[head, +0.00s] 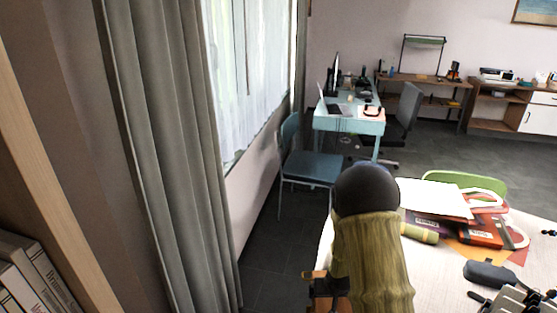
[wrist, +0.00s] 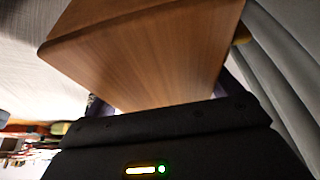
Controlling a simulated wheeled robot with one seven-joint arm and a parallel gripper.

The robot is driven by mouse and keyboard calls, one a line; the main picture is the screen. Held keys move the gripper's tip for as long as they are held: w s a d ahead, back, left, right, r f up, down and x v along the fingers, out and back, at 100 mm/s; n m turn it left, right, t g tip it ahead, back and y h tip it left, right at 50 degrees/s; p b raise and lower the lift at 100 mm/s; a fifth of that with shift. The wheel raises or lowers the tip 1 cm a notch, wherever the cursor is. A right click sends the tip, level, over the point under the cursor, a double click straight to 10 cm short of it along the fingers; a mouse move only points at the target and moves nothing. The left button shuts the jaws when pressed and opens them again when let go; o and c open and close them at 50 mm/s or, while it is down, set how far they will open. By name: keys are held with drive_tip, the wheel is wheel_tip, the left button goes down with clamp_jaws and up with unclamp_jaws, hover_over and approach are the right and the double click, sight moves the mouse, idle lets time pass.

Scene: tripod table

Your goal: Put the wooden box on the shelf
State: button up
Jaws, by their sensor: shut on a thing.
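The wooden box (wrist: 150,50) fills the upper middle of the wrist view, a smooth brown block with rounded edges, tilted in the picture. My gripper (wrist: 165,125) is shut on it; its dark body lies across the lower part of that view and the fingertips are mostly hidden. In the head view my arm hides most of the gripper and box, so I cannot clearly make out either there. A wooden shelf unit (head: 50,150) stands at the near left in the head view, with several books (head: 35,275) at its lower corner.
A grey curtain (head: 165,150) hangs beside the shelf unit. A white table (head: 435,275) with papers and books (head: 480,230) is at right. A blue chair (head: 312,168) and blue desk (head: 345,122) stand behind. Dark floor (head: 270,250) is clear between curtain and table.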

drive_tip(key=shift+w+r+p, duration=0.2)
drive_tip(key=shift+r+p, duration=0.7)
drive_tip(key=shift+p, duration=0.05)
drive_tip(key=shift+w+r+p, duration=0.2)
drive_tip(key=shift+r+p, duration=0.65)
drive_tip(key=shift+p, duration=0.1)
drive_tip(key=shift+r+p, duration=0.3)
drive_tip(key=shift+p, duration=0.1)
drive_tip(key=p+v, duration=1.1)
drive_tip(key=p, duration=0.5)
drive_tip(key=shift+r, duration=0.4)
drive_tip(key=shift+s+f, duration=0.1)
drive_tip(key=shift+s, duration=0.15)
